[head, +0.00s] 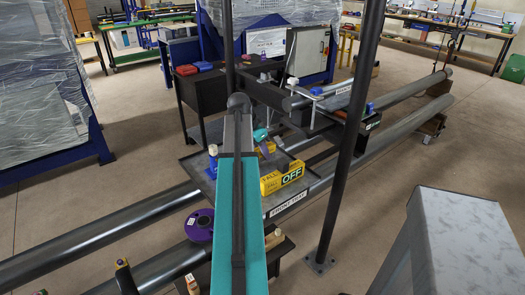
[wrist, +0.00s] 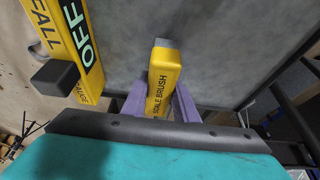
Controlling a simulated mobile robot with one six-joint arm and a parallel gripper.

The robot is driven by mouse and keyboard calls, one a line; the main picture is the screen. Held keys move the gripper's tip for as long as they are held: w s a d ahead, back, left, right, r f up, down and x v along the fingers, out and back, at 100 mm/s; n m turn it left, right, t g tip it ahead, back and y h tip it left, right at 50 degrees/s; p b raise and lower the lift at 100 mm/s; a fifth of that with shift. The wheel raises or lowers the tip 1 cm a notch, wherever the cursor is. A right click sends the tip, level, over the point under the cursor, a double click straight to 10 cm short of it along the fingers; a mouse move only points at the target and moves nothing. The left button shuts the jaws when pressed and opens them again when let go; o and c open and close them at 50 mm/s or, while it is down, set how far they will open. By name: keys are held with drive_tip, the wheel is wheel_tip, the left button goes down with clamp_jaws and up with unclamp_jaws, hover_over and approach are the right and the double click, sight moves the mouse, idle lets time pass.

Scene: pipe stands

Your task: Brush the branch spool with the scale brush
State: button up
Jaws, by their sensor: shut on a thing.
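The scale brush (wrist: 161,80) has a yellow handle with its name in black letters. In the wrist view my gripper (wrist: 158,98) is shut on this handle, a purple finger on either side. The brush is over a dark grey tray surface; I cannot tell whether it touches it. The brush's far end is mostly hidden by its handle. In the head view my own arm covers part of the tray area. I cannot tell for certain which pipe piece is the branch spool.
A yellow gauge box marked OFF (head: 284,179) stands on the labelled tray (head: 290,203), left of the brush in the wrist view (wrist: 72,45). A purple reel (head: 199,225) lies left. A dark post (head: 345,150) stands right of my arm.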

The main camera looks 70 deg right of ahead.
drive_tip(key=shift+f+b, duration=0.5)
drive_tip(key=shift+f, duration=0.7)
drive_tip(key=o, duration=1)
drive_tip(key=shift+r, duration=0.15)
drive_tip(key=c, duration=1.1)
drive_tip(key=shift+p, duration=0.3)
clamp_jaws()
drive_tip(key=shift+r+p, duration=2.5)
drive_tip(key=shift+r, duration=1.5)
